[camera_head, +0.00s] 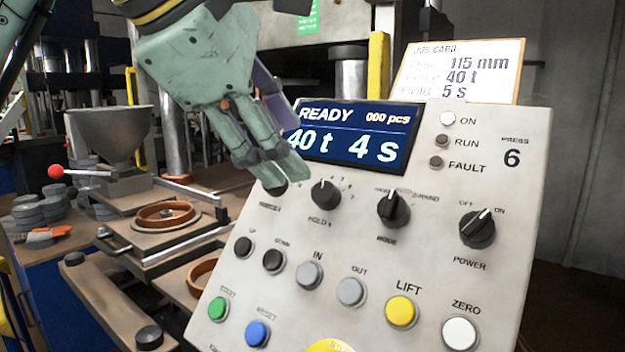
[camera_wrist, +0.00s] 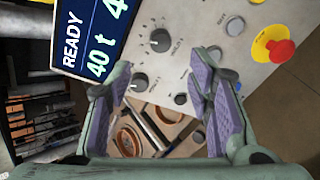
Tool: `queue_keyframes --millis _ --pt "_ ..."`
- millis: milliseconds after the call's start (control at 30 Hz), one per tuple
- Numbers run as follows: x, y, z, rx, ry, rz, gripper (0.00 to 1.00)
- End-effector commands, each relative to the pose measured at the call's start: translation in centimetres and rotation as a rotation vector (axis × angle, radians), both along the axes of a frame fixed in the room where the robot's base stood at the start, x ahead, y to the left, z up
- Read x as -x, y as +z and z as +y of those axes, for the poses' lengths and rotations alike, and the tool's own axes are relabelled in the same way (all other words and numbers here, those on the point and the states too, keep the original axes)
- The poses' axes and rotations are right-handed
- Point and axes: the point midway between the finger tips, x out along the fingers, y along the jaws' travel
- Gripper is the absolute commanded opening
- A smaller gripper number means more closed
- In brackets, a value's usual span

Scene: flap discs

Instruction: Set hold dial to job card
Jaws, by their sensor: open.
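The hold dial (camera_head: 325,193), a black knob with a white pointer mark, sits on the sloped grey control panel (camera_head: 420,250). It also shows in the wrist view (camera_wrist: 160,40), beyond my fingertips. The job card (camera_head: 460,72) behind the panel reads 115 mm, 40 t, 5 s. The display (camera_head: 345,135) reads READY, 000 pcs, 40 t, 4 s. My gripper (camera_head: 268,160) is open and empty, up and left of the hold dial, partly covering the display's left edge. In the wrist view, another dial (camera_wrist: 138,82) appears between the open fingers (camera_wrist: 160,80); contact cannot be told.
The mode dial (camera_head: 393,209) and power dial (camera_head: 477,228) are right of the hold dial. Several push buttons, including a yellow lift button (camera_head: 400,311), lie below. A red emergency stop (camera_wrist: 282,50) shows in the wrist view. Press tooling (camera_head: 165,215) stands left.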

Motion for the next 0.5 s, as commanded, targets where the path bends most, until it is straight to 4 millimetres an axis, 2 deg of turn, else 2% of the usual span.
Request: queue_keyframes --millis 300,500 --pt "-3.5 -4.0 -2.4 0.005 -0.006 0.002 0.47" --pt "-5.1 -6.0 -3.5 0.005 -0.005 0.000 0.47"
